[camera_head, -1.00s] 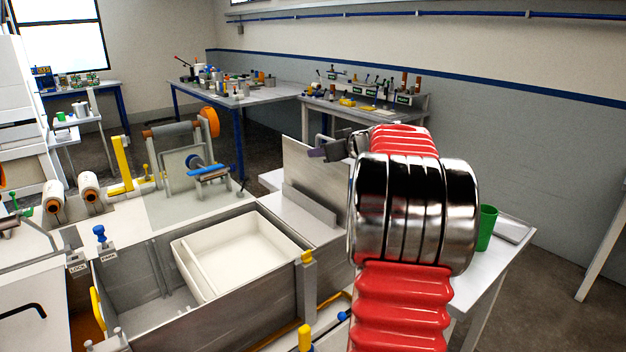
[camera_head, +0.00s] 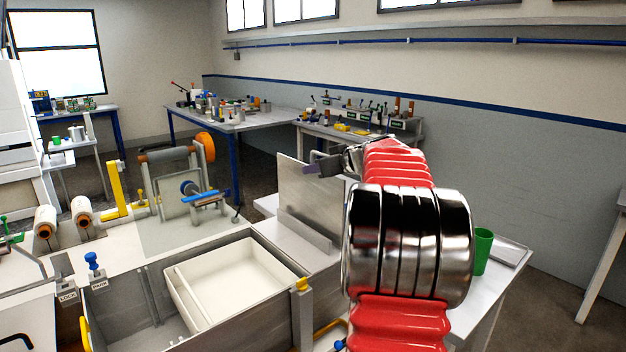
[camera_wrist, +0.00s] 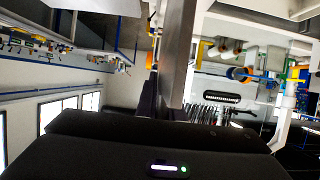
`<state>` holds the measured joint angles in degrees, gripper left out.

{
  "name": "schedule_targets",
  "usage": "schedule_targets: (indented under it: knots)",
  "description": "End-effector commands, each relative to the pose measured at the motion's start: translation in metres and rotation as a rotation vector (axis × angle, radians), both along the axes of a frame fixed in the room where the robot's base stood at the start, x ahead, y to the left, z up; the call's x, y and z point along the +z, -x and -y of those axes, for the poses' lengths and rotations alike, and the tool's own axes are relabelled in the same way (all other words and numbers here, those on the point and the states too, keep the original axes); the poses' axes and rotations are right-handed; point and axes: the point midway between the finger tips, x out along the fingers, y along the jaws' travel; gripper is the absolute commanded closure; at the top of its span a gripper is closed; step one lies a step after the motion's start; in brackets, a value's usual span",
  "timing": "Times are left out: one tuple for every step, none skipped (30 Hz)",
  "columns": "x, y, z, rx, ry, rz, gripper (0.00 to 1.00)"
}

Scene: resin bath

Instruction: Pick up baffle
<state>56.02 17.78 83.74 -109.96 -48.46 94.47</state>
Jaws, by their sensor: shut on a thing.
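The baffle (camera_head: 308,200) is a flat grey metal plate standing upright on the white surface to the right of the bath. A low grey lip (camera_head: 290,230) runs in front of its lower edge, so its bottom is hidden and I cannot tell whether it touches the surface. My gripper (camera_head: 326,164) is shut on the plate's top edge, its dark fingers partly hidden by my arm. In the wrist view the baffle (camera_wrist: 178,50) shows edge-on as a grey strip running up from between the fingers (camera_wrist: 162,103).
The metal bath (camera_head: 225,335) with a white tray (camera_head: 170,290) is at the front. A frame with an orange wheel (camera_head: 205,147) stands behind it. A green cup (camera_head: 482,250) stands at right. Benches with tools (camera_head: 235,122) are at the back.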

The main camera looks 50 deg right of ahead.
Motion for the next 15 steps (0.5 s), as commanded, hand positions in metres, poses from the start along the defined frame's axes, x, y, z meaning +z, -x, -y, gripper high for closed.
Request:
schedule_targets:
  knots:
    - [0.012,0.0,0.0,0.001,0.006,0.005,1.0]
    - [0.017,0.0,0.0,0.001,0.006,0.005,1.0]
    - [0.024,0.0,0.0,0.001,0.006,0.004,1.0]
    - [0.029,0.0,0.0,0.0,0.006,0.005,1.0]
    - [0.034,0.0,0.0,0.0,0.006,0.005,1.0]
    - [0.041,0.0,0.0,0.001,0.007,0.005,1.0]
    - [0.046,0.0,0.0,0.002,0.004,0.005,1.0]
    - [0.051,0.0,0.0,0.001,0.006,0.004,1.0]
    - [0.056,0.0,0.0,0.001,0.004,0.004,1.0]
    - [0.059,0.0,0.0,0.001,0.005,0.005,1.0]
    - [0.063,0.0,0.0,0.001,0.005,0.005,1.0]
    - [0.066,0.0,0.0,0.001,0.003,0.004,1.0]
    - [0.068,0.0,0.0,0.001,0.003,0.003,1.0]
    - [0.07,0.0,0.0,0.001,0.003,0.003,1.0]
    - [0.072,0.0,0.0,0.001,0.003,0.003,1.0]
